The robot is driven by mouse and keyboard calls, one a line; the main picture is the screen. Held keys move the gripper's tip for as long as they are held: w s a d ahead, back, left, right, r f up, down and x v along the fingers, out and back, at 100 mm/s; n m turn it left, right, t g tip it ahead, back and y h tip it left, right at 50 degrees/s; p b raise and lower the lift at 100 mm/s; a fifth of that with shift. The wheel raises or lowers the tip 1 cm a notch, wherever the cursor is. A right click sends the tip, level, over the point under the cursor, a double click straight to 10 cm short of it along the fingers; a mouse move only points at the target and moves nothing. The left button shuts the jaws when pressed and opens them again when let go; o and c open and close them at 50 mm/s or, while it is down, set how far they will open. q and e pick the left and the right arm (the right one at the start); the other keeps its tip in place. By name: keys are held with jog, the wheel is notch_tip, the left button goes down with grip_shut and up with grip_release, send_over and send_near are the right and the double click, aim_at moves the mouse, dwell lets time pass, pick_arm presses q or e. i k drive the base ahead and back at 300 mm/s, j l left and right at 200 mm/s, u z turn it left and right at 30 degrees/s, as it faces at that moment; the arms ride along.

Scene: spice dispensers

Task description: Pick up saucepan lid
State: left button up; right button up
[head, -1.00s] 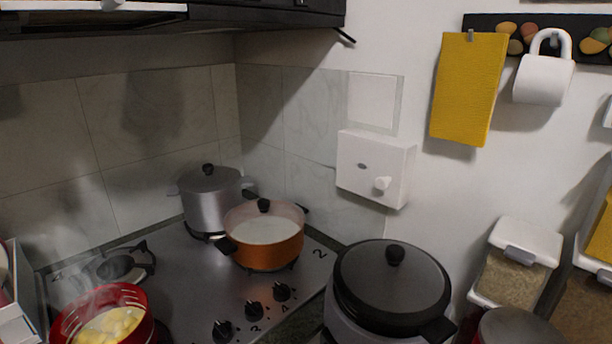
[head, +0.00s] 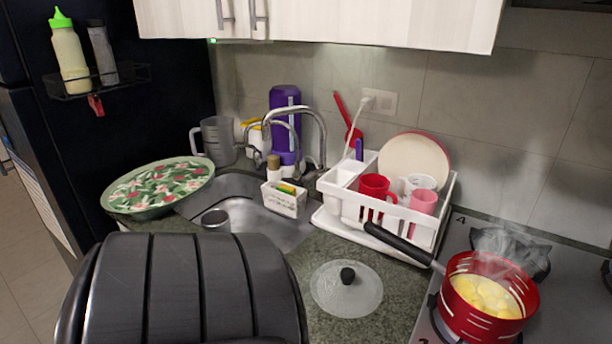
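A round, see-through saucepan lid (head: 330,291) with a black knob lies flat on the green speckled counter, in front of the dish rack. A red saucepan (head: 485,297) with yellow food and rising steam stands on the stove at the right. Its long black handle (head: 400,244) points left over the counter, above and to the right of the lid. Neither of my grippers shows in the head view.
A white dish rack (head: 407,234) with cups and a plate stands behind the lid. A sink (head: 240,186) with a tap is at the back left. A large ribbed black object (head: 180,290) fills the lower left, close to the lid. A floral tray (head: 158,186) lies left of the sink.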

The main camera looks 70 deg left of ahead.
aim_at(344, 289)
jog(key=u, duration=1.95)
